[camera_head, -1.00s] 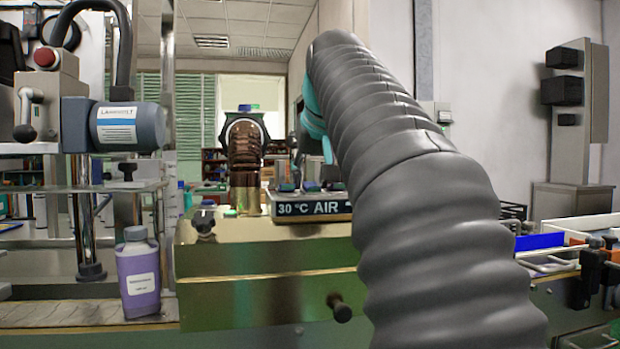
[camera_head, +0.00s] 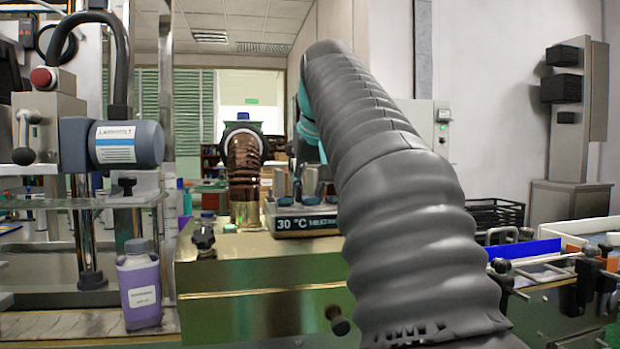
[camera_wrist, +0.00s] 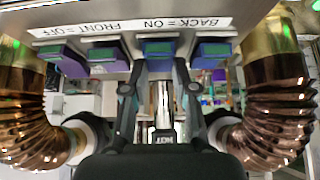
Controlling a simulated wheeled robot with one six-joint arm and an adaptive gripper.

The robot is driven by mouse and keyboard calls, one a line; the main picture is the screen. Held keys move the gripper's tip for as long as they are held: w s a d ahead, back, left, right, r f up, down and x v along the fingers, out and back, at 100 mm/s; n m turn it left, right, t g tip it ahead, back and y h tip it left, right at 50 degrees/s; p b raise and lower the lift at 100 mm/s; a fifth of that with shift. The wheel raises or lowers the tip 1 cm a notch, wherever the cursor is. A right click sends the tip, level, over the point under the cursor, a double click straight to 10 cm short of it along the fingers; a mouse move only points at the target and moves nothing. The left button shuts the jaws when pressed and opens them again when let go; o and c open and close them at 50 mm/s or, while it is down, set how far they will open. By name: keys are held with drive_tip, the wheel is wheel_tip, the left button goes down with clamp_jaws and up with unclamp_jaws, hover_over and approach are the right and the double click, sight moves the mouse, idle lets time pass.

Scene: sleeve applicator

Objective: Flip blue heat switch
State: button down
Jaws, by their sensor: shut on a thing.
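In the wrist view a row of several coloured rocker switches sits under a label strip (camera_wrist: 130,26) that reads BACK = ON, FRONT = OFF, upside down. The blue heat switch (camera_wrist: 158,47) is third from the left. My gripper (camera_wrist: 159,66) has one finger on each side of this switch and is shut on it. The fingertips partly cover its sides, and its exact tilt is hard to tell. In the head view my sleeved arm hides the gripper and most of the switch area behind the display (camera_head: 306,223), which reads 30 °C and part of a word.
Copper corrugated ducts flank the switches in the wrist view, left (camera_wrist: 30,115) and right (camera_wrist: 275,115). A purple bottle (camera_head: 140,290) stands at the left beside the brass-coloured housing (camera_head: 260,265). A blue-edged tray (camera_head: 525,250) and clamps lie to the right.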

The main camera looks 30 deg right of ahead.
sight(307, 196)
drive_tip(key=shift+w+g, duration=0.2)
drive_tip(key=shift+g, duration=0.5)
drive_tip(key=c, duration=1.2)
unclamp_jaws()
drive_tip(key=shift+r, duration=0.15)
drive_tip(key=shift+v, duration=2.45)
drive_tip(key=s+a, duration=0.3)
drive_tip(key=s, duration=0.8)
drive_tip(key=shift+s, duration=0.3)
